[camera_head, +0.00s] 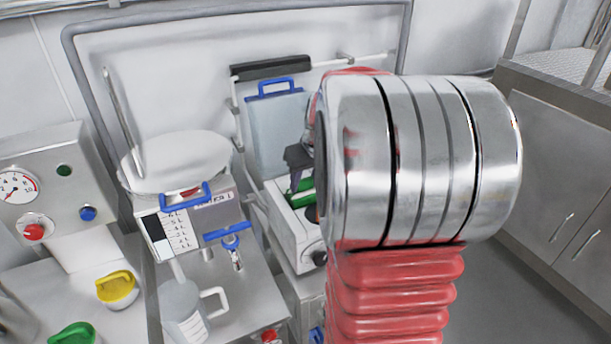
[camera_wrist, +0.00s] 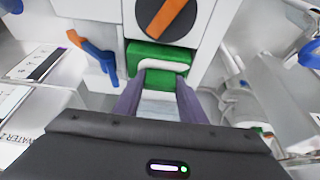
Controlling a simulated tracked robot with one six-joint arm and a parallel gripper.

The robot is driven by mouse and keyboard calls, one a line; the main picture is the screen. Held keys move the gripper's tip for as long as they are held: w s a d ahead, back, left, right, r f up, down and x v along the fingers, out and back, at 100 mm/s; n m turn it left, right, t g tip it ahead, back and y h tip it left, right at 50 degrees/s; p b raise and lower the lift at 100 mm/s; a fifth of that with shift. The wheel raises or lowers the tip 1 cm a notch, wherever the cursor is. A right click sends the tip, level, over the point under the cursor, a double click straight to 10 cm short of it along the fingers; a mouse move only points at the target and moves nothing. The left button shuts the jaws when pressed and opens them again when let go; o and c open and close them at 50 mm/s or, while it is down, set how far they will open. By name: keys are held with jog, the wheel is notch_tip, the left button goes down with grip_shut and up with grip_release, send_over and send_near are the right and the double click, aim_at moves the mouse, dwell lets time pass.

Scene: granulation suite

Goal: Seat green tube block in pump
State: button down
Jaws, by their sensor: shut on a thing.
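The green tube block (camera_wrist: 138,50) carries a pale tube across its face in the wrist view. It sits below the pump's round dark dial with an orange bar, between white faces of the pump (camera_wrist: 205,15). My gripper (camera_wrist: 158,82) is shut on the block, one finger on each side. In the head view a strip of the green block (camera_head: 305,187) shows at the top of the white pump (camera_head: 290,225), under my dark gripper (camera_head: 298,165). My arm hides much of the pump there. I cannot tell whether the block is fully seated.
A steel vessel (camera_head: 180,160) with blue handles stands left of the pump, with a clear jug (camera_head: 185,310) below it. A blue-handled translucent container (camera_head: 278,130) stands behind the pump. A gauge panel (camera_head: 40,195) is at far left. Cabinets (camera_head: 560,160) stand at right.

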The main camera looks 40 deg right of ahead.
jog(key=shift+f, duration=0.35)
jog(key=c, duration=1)
grip_release()
jog(key=shift+c, duration=0.2)
jog(key=shift+r, duration=0.1)
jog(key=v, duration=1.3)
jog(key=shift+s+r, duration=0.15)
jog(key=shift+r, duration=0.05)
jog(key=shift+s+a, duration=0.1)
jog(key=shift+s, duration=0.05)
